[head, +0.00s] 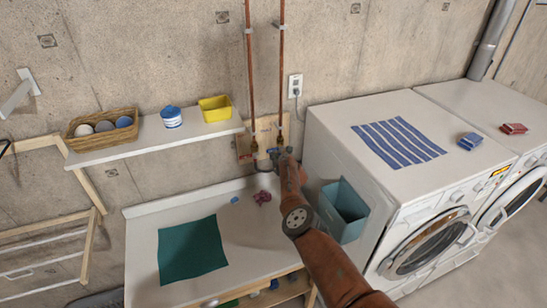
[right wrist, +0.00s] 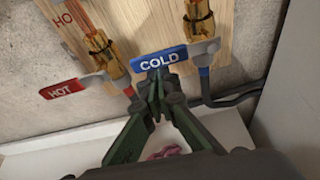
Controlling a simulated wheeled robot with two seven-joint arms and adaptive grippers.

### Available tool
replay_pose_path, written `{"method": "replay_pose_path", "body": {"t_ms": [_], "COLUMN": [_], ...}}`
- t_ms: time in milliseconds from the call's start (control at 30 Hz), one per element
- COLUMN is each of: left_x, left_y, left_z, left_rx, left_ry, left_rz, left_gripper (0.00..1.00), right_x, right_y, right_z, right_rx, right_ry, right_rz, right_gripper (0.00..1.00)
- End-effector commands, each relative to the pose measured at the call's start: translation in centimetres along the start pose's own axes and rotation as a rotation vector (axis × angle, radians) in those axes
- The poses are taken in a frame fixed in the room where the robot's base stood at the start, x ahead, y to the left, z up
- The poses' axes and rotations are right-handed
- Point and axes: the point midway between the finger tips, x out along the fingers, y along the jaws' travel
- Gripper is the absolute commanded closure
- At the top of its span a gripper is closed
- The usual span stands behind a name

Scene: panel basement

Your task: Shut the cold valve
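In the right wrist view the cold valve (right wrist: 200,22) is a brass valve on a wooden board, with a lever ending in a blue "COLD" label (right wrist: 160,60). This lever points left, roughly crosswise to its pipe. My right gripper (right wrist: 159,80) has its fingertips drawn together at the lower edge of the blue label; whether they touch it is unclear. I see no part of the lever between them. In the head view the right gripper (head: 277,155) is at the board (head: 243,147), covering part of the valves. My left gripper is not in view.
The hot valve's red-labelled lever (right wrist: 62,89) sits left of the cold one and also points left. A shelf (head: 150,137) is left of the board. A counter (head: 150,215) lies below, a teal bin (head: 345,205) and a washer (head: 325,135) to the right.

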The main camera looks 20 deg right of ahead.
Motion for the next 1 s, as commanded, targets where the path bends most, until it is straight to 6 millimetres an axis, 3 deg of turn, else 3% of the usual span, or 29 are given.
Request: {"method": "replay_pose_path", "body": {"t_ms": [233, 567, 667, 933, 967, 1000], "left_x": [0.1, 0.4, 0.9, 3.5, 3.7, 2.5], "left_y": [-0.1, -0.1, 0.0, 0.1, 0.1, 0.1], "left_z": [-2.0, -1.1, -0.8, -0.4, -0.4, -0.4], "left_rx": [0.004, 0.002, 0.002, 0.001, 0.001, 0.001], "left_ry": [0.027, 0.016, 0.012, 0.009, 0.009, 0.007], "left_rz": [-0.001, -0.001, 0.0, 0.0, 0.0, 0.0], "left_gripper": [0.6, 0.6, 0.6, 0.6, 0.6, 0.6], "right_x": [-0.1, -0.2, -0.1, 0.8, 0.8, 0.3], "right_y": [-0.7, -2.0, -2.2, -3.0, -3.1, -2.9], "right_z": [0.3, 0.6, 0.0, -4.2, -4.5, -3.8], "right_rx": [-0.001, -0.001, 0.0, 0.004, 0.005, 0.006], "right_ry": [-0.002, -0.005, -0.004, 0.004, 0.004, 0.004], "right_rz": [-0.002, -0.007, -0.009, -0.014, -0.015, -0.013], "right_gripper": [1.0, 1.0, 1.0, 1.0, 1.0, 1.0]}}
